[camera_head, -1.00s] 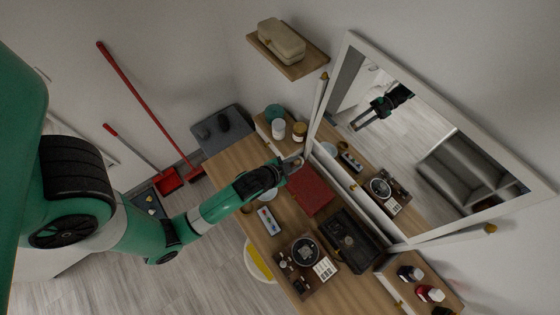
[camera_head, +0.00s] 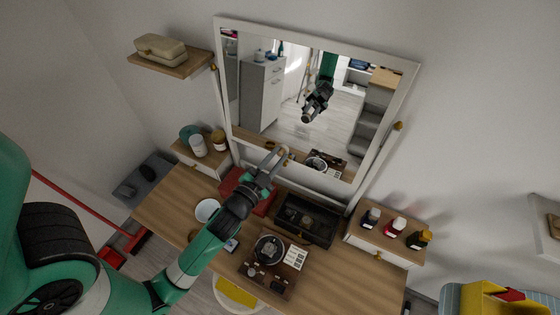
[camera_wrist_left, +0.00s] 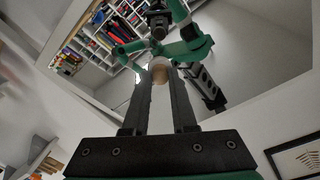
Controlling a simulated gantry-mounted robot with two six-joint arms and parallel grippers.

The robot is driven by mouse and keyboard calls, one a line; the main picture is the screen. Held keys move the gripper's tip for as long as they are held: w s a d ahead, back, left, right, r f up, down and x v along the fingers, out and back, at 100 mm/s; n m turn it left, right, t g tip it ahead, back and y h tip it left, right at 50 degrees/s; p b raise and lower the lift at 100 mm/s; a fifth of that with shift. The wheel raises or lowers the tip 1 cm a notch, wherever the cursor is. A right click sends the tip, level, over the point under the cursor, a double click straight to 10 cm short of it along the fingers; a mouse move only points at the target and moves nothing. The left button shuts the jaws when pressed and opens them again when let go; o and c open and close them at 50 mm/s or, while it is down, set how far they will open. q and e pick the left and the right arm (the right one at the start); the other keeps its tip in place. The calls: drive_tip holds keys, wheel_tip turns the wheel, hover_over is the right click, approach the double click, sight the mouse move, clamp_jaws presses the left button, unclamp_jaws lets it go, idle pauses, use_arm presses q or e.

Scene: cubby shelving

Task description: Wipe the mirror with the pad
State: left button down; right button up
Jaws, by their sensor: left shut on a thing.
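The mirror (camera_head: 350,120) stands tilted in a white frame at the back of the wooden desk, and it fills much of the left wrist view (camera_wrist_left: 255,50). My left gripper (camera_head: 277,155) is at the mirror's lower left part. It is shut on a small round tan pad (camera_wrist_left: 158,72), held between the fingertips. The pad shows only as a small spot at the fingertips in the head view (camera_head: 285,150). I cannot tell whether it touches the glass. The mirror reflects a dark gripper and green arm parts. My right gripper is not directly in view.
A red box (camera_head: 240,192) and an open black tray (camera_head: 305,220) lie below the mirror. A palette tray (camera_head: 272,262) is nearer the front. Jars (camera_head: 197,146) stand left and small bottles (camera_head: 395,227) right. A shelf (camera_head: 172,61) hangs upper left.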

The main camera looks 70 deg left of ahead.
sight(285, 147)
use_arm(q)
drive_tip(key=shift+w+a, duration=0.3)
drive_tip(key=shift+w, duration=0.1)
drive_tip(key=x, duration=0.3)
drive_tip(key=shift+w+a+f, duration=0.2)
drive_tip(key=shift+w+a, duration=0.05)
drive_tip(key=shift+a, duration=0.1)
drive_tip(key=shift+w+a+f, duration=0.1)
drive_tip(key=shift+w+a, duration=0.3)
drive_tip(key=shift+w, duration=0.05)
drive_tip(key=shift+x, duration=0.9)
drive_tip(key=shift+f, duration=0.1)
